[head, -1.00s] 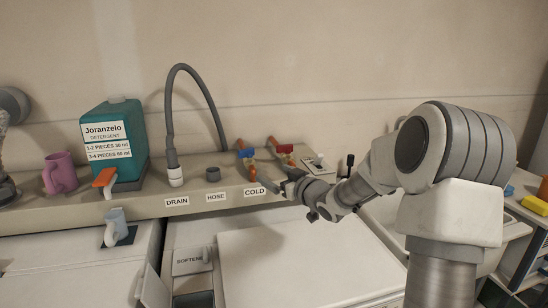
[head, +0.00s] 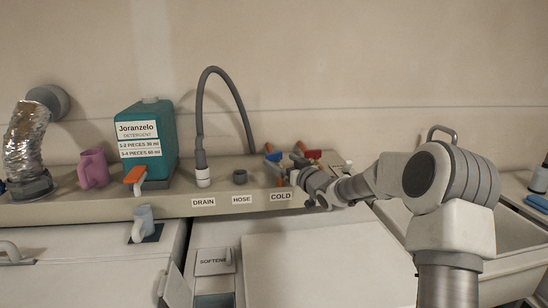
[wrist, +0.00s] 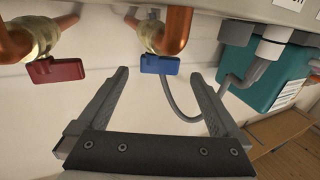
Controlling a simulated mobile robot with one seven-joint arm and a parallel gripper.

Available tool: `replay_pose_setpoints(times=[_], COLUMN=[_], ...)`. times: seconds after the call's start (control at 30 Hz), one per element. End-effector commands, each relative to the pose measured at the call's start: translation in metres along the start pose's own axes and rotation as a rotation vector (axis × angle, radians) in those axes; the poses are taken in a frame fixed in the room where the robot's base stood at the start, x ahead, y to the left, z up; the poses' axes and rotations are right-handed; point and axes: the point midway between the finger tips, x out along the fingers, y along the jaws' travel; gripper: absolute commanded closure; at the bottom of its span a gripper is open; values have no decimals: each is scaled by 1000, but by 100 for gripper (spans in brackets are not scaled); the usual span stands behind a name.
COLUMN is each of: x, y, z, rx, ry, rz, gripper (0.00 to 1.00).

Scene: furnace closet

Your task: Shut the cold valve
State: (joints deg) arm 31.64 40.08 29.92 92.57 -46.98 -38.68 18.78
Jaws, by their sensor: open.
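The cold valve has a blue handle (head: 274,157) and a copper pipe, above the COLD label (head: 281,196) on the ledge. In the wrist view the blue handle (wrist: 160,65) lies crosswise below its brass body and copper pipe (wrist: 177,30). My gripper (head: 284,172) is close in front of the valve in the head view, hiding part of it. In the wrist view my gripper (wrist: 158,75) is open and empty, with the blue handle framed between the fingertips. I cannot tell whether the tips reach past it. No contact shows.
A second valve with a red handle (wrist: 55,70) is beside the blue one, left of the fingers in the wrist view. A grey hose (head: 202,120), a teal detergent jug (head: 148,165) and a pink mug (head: 94,168) stand leftward on the ledge. A white lid lies below.

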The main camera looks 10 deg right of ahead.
Motion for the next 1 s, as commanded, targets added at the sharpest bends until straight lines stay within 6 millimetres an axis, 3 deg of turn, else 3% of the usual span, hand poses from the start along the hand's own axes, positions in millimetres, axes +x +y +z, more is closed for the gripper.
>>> replay_pose_setpoints(times=[0.3, 0.8, 1.0], x=[43, 54, 54], y=[-1, 0, 0], z=[0, 0, 0], rx=[1, 0, 0], ry=[1, 0, 0], rz=[-2, 0, 0], gripper=[0, 0, 34])
